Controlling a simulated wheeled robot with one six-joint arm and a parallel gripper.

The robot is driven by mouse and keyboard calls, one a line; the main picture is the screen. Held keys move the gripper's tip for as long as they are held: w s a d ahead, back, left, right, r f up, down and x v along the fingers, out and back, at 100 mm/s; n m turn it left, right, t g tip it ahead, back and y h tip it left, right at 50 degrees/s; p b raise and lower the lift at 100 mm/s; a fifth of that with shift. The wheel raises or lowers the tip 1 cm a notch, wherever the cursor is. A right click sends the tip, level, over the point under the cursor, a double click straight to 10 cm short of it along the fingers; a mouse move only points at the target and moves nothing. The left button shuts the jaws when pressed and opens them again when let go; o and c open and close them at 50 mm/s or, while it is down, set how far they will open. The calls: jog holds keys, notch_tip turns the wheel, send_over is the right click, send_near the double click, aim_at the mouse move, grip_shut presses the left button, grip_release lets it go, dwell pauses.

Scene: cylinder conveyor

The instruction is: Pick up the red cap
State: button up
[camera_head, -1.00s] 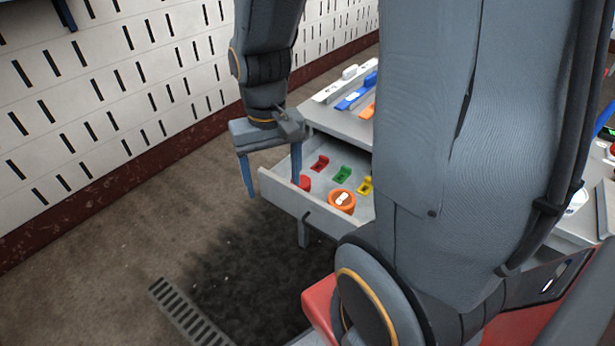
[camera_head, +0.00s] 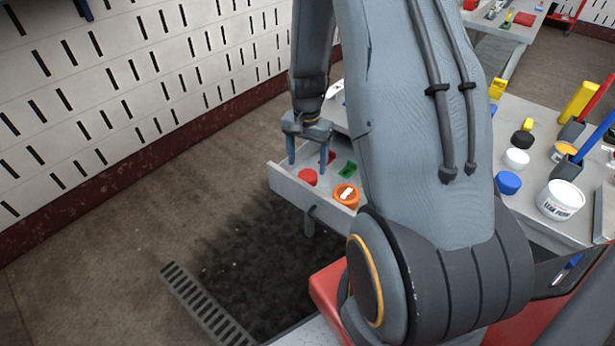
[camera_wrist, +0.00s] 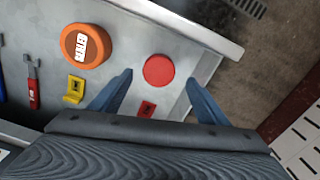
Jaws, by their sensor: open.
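The red cap (camera_head: 308,177) lies in the open drawer (camera_head: 293,193), near its left end in the head view. In the wrist view the red cap (camera_wrist: 158,70) is a plain round disc on the drawer floor, lying ahead of and between my two fingertips. My gripper (camera_head: 309,160) is open and empty, over the drawer just behind the cap; in the wrist view its blue fingers (camera_wrist: 160,78) are spread on either side. The fingers seem not to touch the cap.
An orange round container (camera_wrist: 87,46) sits beside the cap. A yellow piece (camera_wrist: 74,89), a small red piece (camera_wrist: 147,109) and a green piece (camera_head: 348,169) also lie in the drawer. The drawer's front wall (camera_wrist: 190,22) is close to the cap. A table with caps and tubs stands right.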

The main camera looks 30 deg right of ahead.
aim_at(308, 175)
jog(key=shift+d+f+p, duration=0.15)
jog(key=shift+f+p, duration=0.5)
jog(key=shift+f, duration=1.75)
jog(key=shift+s, duration=0.1)
jog(key=c, duration=1.1)
